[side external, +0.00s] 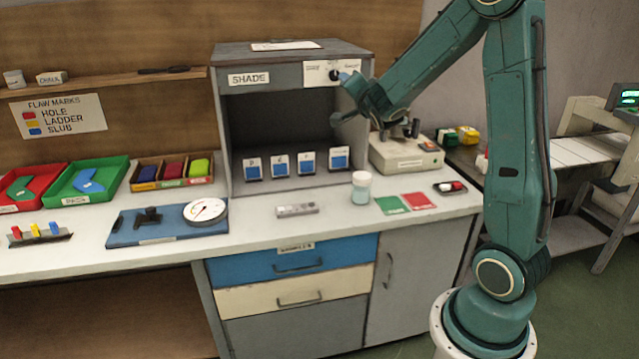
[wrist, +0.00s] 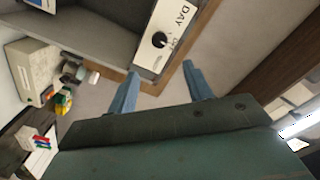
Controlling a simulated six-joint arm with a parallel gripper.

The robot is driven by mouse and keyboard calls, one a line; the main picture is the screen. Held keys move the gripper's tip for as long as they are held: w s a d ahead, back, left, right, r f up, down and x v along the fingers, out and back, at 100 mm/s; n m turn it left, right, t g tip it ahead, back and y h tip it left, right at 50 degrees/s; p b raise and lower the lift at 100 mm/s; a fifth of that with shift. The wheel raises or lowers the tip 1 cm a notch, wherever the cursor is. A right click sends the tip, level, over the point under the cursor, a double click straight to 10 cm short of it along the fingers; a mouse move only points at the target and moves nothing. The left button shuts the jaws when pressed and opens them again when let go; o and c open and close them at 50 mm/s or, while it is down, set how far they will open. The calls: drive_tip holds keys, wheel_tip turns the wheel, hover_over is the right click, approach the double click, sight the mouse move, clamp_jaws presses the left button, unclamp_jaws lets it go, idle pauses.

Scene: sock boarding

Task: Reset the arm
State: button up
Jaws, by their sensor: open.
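My gripper (side external: 342,97) is at the right front edge of the shade booth (side external: 222,140), near its upper corner. In the wrist view its two blue fingers (wrist: 161,73) are spread apart with nothing between them. A black knob (wrist: 159,40) on a white switch panel (wrist: 176,19) lies just beyond the fingertips, apart from them. The knob also shows in the side view (side external: 334,75), close to the upper finger.
Several sample cards (side external: 308,163) stand inside the booth. A grey device (side external: 405,155) sits on the bench below my forearm. Red (side external: 30,203) and green (side external: 112,192) trays are far left.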

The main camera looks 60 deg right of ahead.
drive_tip(key=shift+a, duration=0.1)
drive_tip(key=s+a+n+g+y, duration=0.1)
drive_tip(key=s+a+n+y, duration=0.2)
drive_tip(key=a, duration=0.3)
drive_tip(key=s+a+f+n+g+y, duration=0.1)
drive_tip(key=s+a+n+y, duration=0.25)
drive_tip(key=a, duration=0.35)
drive_tip(key=s+a+n+g+y, duration=0.1)
drive_tip(key=s+a+n+y, duration=0.15)
drive_tip(key=a, duration=0.35)
drive_tip(key=s+a+f+n+g+y, duration=0.3)
drive_tip(key=s+a+n, duration=0.7)
drive_tip(key=s, duration=0.4)
drive_tip(key=shift+a+f+g+y, duration=0.15)
drive_tip(key=shift+a+g+y, duration=0.3)
drive_tip(key=shift+g, duration=0.15)
drive_tip(key=shift+c, duration=0.2)
